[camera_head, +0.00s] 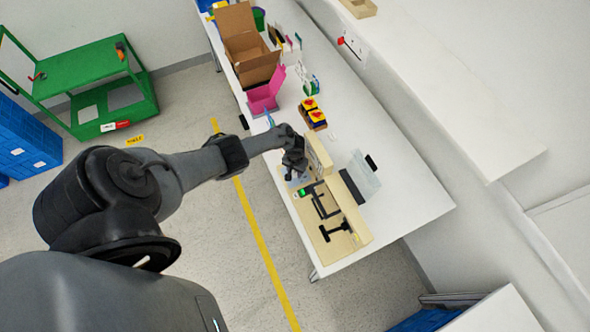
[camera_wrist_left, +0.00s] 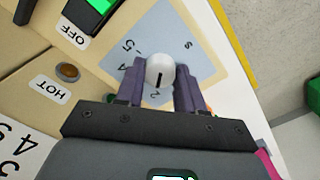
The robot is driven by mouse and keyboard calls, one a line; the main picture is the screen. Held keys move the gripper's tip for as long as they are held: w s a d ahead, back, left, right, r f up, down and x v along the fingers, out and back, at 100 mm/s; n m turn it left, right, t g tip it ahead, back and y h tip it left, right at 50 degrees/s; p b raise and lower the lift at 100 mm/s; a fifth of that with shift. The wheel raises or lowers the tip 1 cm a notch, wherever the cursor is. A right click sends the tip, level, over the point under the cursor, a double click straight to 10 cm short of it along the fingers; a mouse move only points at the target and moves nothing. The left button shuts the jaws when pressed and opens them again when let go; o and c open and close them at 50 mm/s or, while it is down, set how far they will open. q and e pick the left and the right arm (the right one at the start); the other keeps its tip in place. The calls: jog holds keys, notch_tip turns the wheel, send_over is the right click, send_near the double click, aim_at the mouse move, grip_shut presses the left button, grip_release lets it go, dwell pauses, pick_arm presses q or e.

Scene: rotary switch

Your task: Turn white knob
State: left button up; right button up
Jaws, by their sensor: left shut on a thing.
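The white knob (camera_wrist_left: 159,71) has a dark pointer line and sits on a light blue dial plate (camera_wrist_left: 155,38) with printed numbers. My left gripper (camera_wrist_left: 160,84) is shut on the knob, with one dark finger on each side of it in the left wrist view. In the head view my left gripper (camera_head: 296,166) is at the far end of the beige panel board (camera_head: 345,215), and there the knob is hidden by it. My right gripper does not show in either view.
A green switch (camera_wrist_left: 98,7) with an OFF label and a round brown button (camera_wrist_left: 67,72) near a HOT label are beside the dial. On the white table (camera_head: 410,185) are a pink bin (camera_head: 262,97) and a cardboard box (camera_head: 246,48). The table's right part is mostly clear.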

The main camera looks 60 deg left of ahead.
aim_at(295, 172)
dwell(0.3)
pick_arm(q)
jog(key=o, duration=1)
jog(key=shift+o, duration=0.2)
jog(key=shift+r+p, duration=0.45)
jog(key=shift+r, duration=0.05)
notch_tip(295, 172, up, 10)
jog(key=p, duration=0.4)
jog(key=shift+f, duration=0.1)
